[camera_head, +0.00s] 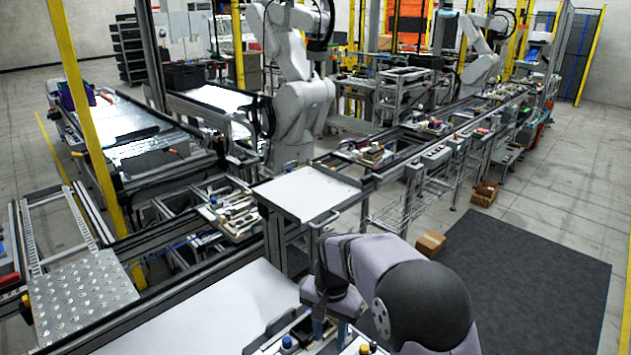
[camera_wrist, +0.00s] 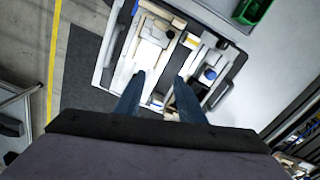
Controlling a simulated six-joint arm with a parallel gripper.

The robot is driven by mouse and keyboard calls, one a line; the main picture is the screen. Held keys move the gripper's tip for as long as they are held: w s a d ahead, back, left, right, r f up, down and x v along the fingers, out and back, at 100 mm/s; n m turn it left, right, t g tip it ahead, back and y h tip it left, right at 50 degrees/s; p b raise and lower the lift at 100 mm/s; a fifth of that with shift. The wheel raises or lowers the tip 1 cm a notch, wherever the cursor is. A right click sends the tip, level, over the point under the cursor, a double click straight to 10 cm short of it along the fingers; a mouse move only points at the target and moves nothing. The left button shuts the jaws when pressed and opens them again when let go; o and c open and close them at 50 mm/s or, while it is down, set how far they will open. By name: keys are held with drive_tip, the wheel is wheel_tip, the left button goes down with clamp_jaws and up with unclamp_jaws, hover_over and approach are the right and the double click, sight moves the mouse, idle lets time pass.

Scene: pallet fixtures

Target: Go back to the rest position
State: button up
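My gripper (camera_head: 330,328) is low at the bottom of the head view, over a pallet fixture (camera_head: 262,343) cut off by the frame edge. In the wrist view my gripper (camera_wrist: 160,85) shows two blue fingers spread apart with a clear gap. No held object shows between them. Beneath them lies the pallet (camera_wrist: 104,52) with white and beige parts (camera_wrist: 150,55) on its left side. A blue round knob (camera_wrist: 209,74) is to the right of the right fingertip. I cannot tell the exact height of the fingertips above the parts.
A white table surface (camera_head: 215,310) lies left of my arm. A white-topped cart (camera_head: 305,190) stands beyond it. A second loaded pallet (camera_head: 235,215) sits on the conveyor. A green bin (camera_wrist: 252,10) is at the wrist view's upper right. A dark mat (camera_head: 520,280) covers the right floor.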

drive_tip(key=s+d+n, duration=0.1)
drive_tip(key=s+d, duration=0.3)
drive_tip(key=s, duration=0.3)
drive_tip(key=s+d+n+b, duration=0.1)
drive_tip(key=s+d+n, duration=0.1)
drive_tip(key=s+d, duration=0.2)
drive_tip(key=s+d+f+n, duration=0.1)
drive_tip(key=s+d+n, duration=0.1)
drive_tip(key=s, duration=0.8)
drive_tip(key=shift+s+d, duration=0.35)
drive_tip(key=shift+d, duration=0.55)
